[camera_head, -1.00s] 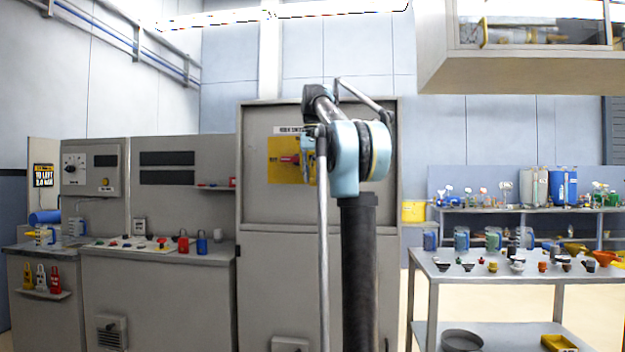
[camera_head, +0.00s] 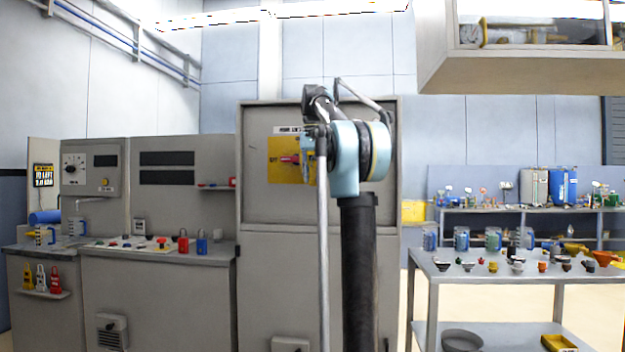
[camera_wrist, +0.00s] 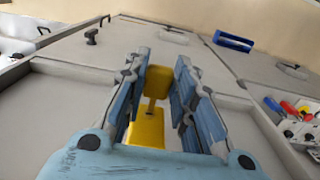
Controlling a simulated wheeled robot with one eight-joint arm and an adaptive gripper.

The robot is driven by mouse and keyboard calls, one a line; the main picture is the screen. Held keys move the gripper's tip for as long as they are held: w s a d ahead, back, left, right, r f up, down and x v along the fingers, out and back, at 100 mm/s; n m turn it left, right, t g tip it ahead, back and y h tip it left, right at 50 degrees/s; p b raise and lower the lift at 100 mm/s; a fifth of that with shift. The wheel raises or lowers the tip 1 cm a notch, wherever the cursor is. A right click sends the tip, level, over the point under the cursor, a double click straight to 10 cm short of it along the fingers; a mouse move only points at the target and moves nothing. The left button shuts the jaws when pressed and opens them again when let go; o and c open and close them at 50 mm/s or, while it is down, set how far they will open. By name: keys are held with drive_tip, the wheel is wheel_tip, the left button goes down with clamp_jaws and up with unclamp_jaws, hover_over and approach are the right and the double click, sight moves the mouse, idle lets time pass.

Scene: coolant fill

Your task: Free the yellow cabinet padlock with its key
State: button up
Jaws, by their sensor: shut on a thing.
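My gripper (camera_wrist: 160,100) has its blue fingers closed around a yellow piece (camera_wrist: 157,82) in the wrist view. The piece narrows to a neck and widens again into a lower yellow block (camera_wrist: 146,130). I cannot tell whether these are the key, the padlock or both. In the head view my arm stands before the tall grey cabinet (camera_head: 270,250) and hides most of the gripper. A yellow plate (camera_head: 281,174) with a red handle (camera_head: 289,159) is on the cabinet, partly behind my arm. No padlock can be made out there.
A red padlock (camera_head: 183,242) and a blue padlock (camera_head: 202,243) stand on the console at left. Yellow, white and red items (camera_head: 41,278) sit on a small shelf. A table (camera_head: 433,272) with small parts is at right. An overhead cabinet (camera_head: 530,74) hangs above.

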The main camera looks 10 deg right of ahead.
drive_tip(key=s+a, duration=0.2)
drive_tip(key=s, duration=0.4)
drive_tip(key=shift+s, duration=0.3)
idle(0.8)
